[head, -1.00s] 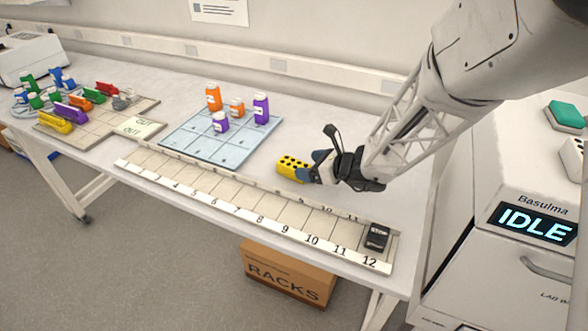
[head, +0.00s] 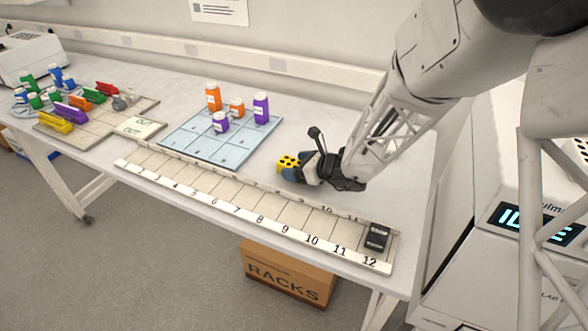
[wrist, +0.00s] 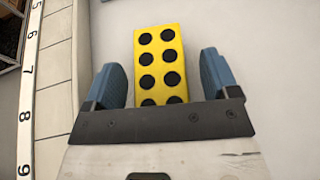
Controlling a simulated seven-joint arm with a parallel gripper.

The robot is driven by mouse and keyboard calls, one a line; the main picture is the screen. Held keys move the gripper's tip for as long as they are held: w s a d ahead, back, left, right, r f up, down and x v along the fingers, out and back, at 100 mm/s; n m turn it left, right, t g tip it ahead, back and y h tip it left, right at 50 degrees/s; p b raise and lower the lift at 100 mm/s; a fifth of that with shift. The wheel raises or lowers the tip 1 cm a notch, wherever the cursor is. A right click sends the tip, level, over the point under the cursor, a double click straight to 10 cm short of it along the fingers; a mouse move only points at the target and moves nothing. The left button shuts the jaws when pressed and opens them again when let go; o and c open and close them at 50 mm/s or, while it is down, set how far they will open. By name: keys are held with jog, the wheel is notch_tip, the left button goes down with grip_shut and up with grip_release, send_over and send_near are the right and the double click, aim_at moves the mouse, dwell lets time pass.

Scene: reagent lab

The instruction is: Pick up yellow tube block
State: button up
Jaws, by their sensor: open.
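The yellow tube block (head: 288,162) with black round holes lies on the table, between the blue gridded mat and my arm. In the wrist view the yellow block (wrist: 160,62) lies between the two blue fingers of my gripper (wrist: 162,80). A gap shows on both sides, so the fingers stand apart from it. My gripper (head: 291,172) is low over the table in the head view and hides part of the block.
A numbered rack strip (head: 235,212) runs along the table's front edge, with a black block (head: 376,237) near 12. Orange and purple bottles stand on the blue mat (head: 188,146). Coloured items sit on a beige mat (head: 88,135) at left. An IDLE machine (head: 470,230) stands at right.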

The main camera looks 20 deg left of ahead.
aim_at(297, 165)
jog(key=c, duration=1.1)
jog(key=shift+r, duration=0.1)
jog(key=shift+r, duration=1.65)
jog(key=s+d, duration=0.3)
jog(key=s, duration=0.1)
jog(key=s+d+r, duration=0.1)
jog(key=s+d, duration=0.2)
jog(key=s, duration=0.1)
jog(key=s+d, duration=0.4)
jog(key=shift+s+r, duration=0.2)
jog(key=shift+r, duration=0.05)
jog(key=shift+w, duration=0.1)
